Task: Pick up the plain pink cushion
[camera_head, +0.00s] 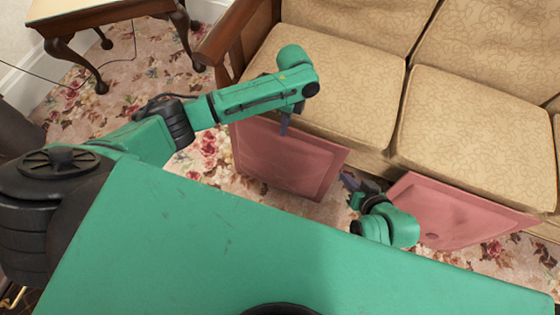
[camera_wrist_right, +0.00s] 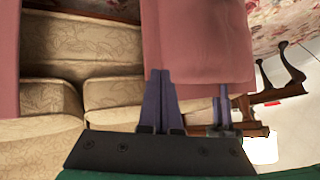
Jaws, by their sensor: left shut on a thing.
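A pink cushion (camera_head: 290,160) stands tilted against the front of the sofa, with no button showing on its face. My left gripper (camera_head: 285,128) points down at its top edge and is shut on it; the fingertips are small in this view. A second pink cushion (camera_head: 465,208), with a small dark round spot, leans against the sofa further right. My right gripper (camera_head: 350,184) is between the two cushions. In the right wrist view its fingers (camera_wrist_right: 192,105) are apart, with the left-hand cushion (camera_wrist_right: 190,40) before them. The other cushion (camera_wrist_right: 8,60) shows at that view's left edge.
The beige sofa (camera_head: 330,85) with a wooden arm (camera_head: 235,45) stands close behind the cushions. A wooden table (camera_head: 90,15) with curved legs is at the top left. The floral carpet (camera_head: 130,75) between the table and sofa is clear apart from a thin cord.

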